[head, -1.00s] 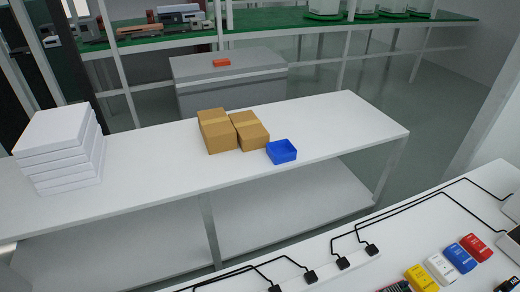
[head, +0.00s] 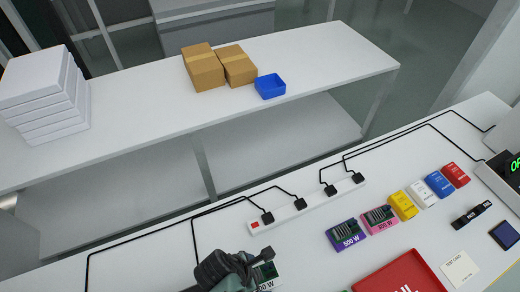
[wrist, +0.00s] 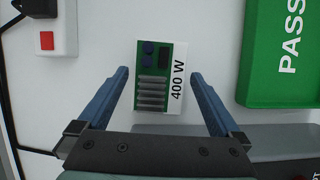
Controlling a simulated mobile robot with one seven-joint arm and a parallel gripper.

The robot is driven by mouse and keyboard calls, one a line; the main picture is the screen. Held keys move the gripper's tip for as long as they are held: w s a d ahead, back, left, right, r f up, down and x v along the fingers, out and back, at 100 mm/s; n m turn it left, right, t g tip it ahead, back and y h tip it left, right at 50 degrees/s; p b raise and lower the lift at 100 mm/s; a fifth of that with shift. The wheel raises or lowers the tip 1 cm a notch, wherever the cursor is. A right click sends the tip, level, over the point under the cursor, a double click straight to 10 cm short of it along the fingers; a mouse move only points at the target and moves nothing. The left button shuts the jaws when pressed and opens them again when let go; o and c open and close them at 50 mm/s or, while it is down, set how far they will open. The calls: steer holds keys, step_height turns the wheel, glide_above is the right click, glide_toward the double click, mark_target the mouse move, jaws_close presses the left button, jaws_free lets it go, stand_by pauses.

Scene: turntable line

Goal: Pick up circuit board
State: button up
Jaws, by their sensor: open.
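A green circuit board with a white label reading 400 W (wrist: 160,80) lies flat on the white table in the wrist view. In the head view, a board with its label ending in "0 W" (head: 265,273) shows partly behind my gripper (head: 240,262). In the wrist view my gripper (wrist: 160,82) is open and empty, its two blue fingers on either side of the board and apart from it. Two more boards lie to the right in the head view, a purple one marked 500 W (head: 346,234) and a pink one (head: 380,219).
A white power strip (head: 305,207) with black plugs and cables runs behind the boards. A red tray (head: 405,275) stands at front right; a green PASS tray (wrist: 278,98) is right of the board. Coloured blocks (head: 420,193) and a test card (head: 460,269) lie further right.

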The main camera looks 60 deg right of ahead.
steer(key=shift+d+f, duration=0.15)
steer(key=shift+f, duration=0.25)
steer(key=shift+c, duration=0.3)
steer(key=c, duration=1.3)
steer(key=shift+o, duration=0.2)
steer(key=shift+r, duration=0.1)
